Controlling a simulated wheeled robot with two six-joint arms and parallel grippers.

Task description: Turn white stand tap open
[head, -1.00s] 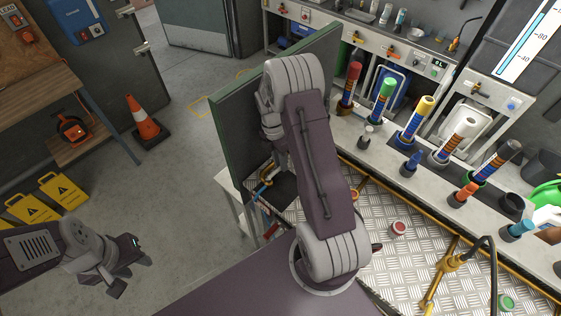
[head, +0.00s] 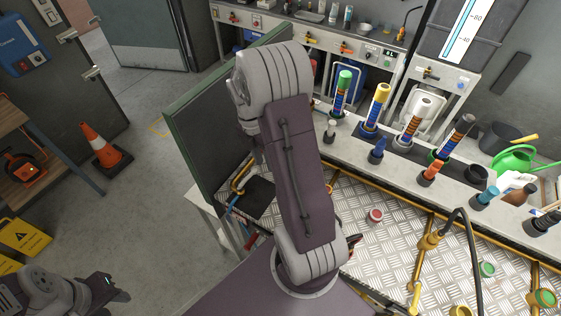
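A row of banded columns stands on the back counter. A tap with an orange handle (head: 430,74) is on the panel behind. My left gripper (head: 116,296) is low at the left, far from the columns and partly cut off by the bottom edge. Its finger gap is unclear. My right arm rises across the centre; its gripper is hidden.
A green panel (head: 195,125) stands left of my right arm. A metal-plate bench (head: 390,255) with a yellow pipe (head: 426,250) lies before the counter. An orange cone (head: 103,148) and yellow floor signs (head: 25,238) stand at the left. The floor between is clear.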

